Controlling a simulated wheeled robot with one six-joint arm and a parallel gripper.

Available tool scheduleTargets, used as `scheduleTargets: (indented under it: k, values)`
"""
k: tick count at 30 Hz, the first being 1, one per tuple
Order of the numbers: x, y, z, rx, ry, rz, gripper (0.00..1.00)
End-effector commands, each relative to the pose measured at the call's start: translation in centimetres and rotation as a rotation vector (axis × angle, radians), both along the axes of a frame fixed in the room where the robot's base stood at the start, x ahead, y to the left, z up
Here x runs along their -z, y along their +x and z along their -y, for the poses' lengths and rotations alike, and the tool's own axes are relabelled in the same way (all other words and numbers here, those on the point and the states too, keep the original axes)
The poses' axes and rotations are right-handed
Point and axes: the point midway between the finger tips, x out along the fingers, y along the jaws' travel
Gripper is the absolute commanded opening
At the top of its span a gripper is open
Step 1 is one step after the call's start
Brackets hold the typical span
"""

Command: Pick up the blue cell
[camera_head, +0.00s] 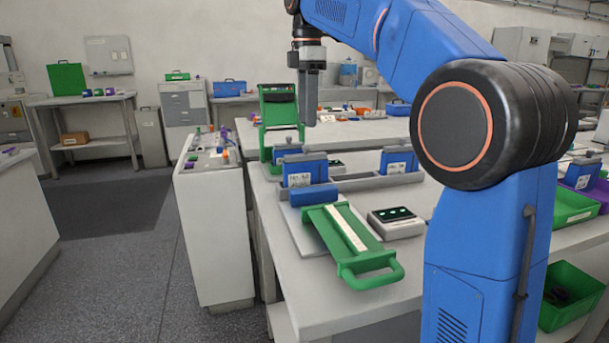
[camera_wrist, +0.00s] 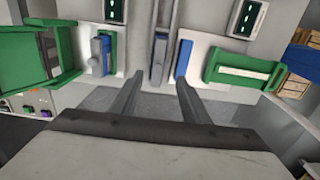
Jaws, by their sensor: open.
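A plain blue block, which looks like the blue cell (camera_head: 313,195), lies on a light plate on the bench, just behind the green handled tray (camera_head: 350,240). In the wrist view the blue cell (camera_wrist: 184,58) appears as a narrow blue bar just beyond the right fingertip. My gripper (camera_head: 308,122) hangs fingers down, well above the bench, up and back from the cell. In the wrist view my gripper (camera_wrist: 158,76) shows two fingers apart with nothing held between them. The green tray (camera_wrist: 240,70) lies to the cell's right there.
Labelled blue blocks (camera_head: 305,170) (camera_head: 398,162) stand in a grey fixture close behind the cell. A small box with a dark display (camera_head: 397,222) sits right of the green tray. A green frame (camera_head: 279,115) stands at the bench's left. Green bins (camera_head: 570,295) are at right.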

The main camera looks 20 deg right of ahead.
Motion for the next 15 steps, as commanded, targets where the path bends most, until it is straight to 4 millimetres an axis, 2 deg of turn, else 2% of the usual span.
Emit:
scheduleTargets:
  k: [9, 15]
  values:
    - [5.7, 0.0, 0.0, 0.0, 0.0, -0.003, 0.42]
    - [8.3, 0.0, 0.0, 0.0, 0.0, -0.001, 0.42]
